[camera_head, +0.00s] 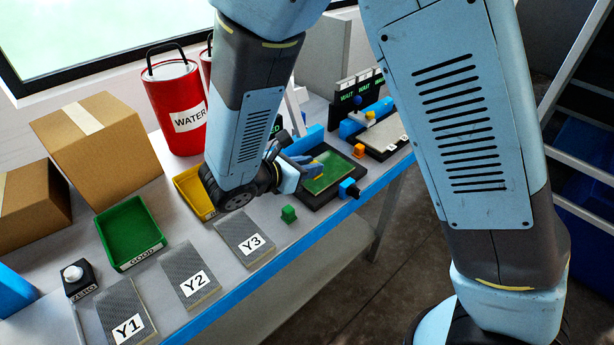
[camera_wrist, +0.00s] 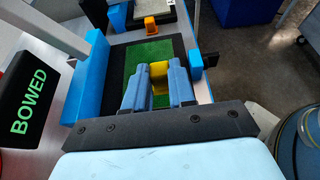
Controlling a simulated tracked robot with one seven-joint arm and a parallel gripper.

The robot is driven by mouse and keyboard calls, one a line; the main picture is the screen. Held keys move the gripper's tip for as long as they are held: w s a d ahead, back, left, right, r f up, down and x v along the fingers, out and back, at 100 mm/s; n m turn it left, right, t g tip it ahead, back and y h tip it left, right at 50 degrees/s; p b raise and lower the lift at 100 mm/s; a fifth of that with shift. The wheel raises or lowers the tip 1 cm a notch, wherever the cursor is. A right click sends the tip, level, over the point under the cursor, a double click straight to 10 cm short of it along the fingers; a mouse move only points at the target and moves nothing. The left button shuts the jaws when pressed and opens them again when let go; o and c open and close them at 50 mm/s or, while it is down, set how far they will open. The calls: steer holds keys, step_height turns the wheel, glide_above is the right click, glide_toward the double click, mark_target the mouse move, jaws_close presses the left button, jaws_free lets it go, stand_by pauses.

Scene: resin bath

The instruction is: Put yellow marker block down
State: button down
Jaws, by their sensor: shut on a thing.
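The yellow marker block (camera_wrist: 159,74) is between the two blue fingers of my gripper (camera_wrist: 158,82) in the wrist view. My gripper is shut on it, and the fingers cover its sides. Block and fingertips are over a green plate (camera_wrist: 146,49) in a black frame. Whether the block touches the plate I cannot tell. In the head view my gripper (camera_head: 318,163) is over the same green plate (camera_head: 335,175), and the block is hard to make out there.
An orange block (camera_head: 359,151) and a small green block (camera_head: 288,213) stand nearby. A blue bar (camera_wrist: 90,80) and a BOWED display (camera_wrist: 31,112) flank the plate. Y1, Y2 and Y3 pads (camera_head: 245,236), a green GOOD tray (camera_head: 131,232) and a yellow tray (camera_head: 192,194) share the bench.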

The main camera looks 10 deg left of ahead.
mark_target(307, 188)
steer(key=shift+w+a+f, duration=0.15)
steer(key=shift+w+f, duration=0.45)
steer(key=shift+f, duration=0.25)
steer(key=shift+s+f, duration=0.1)
steer(key=shift+f, duration=1.3)
steer(key=c, duration=0.9)
jaws_free()
steer(key=shift+c, duration=0.2)
steer(key=v, duration=1.2)
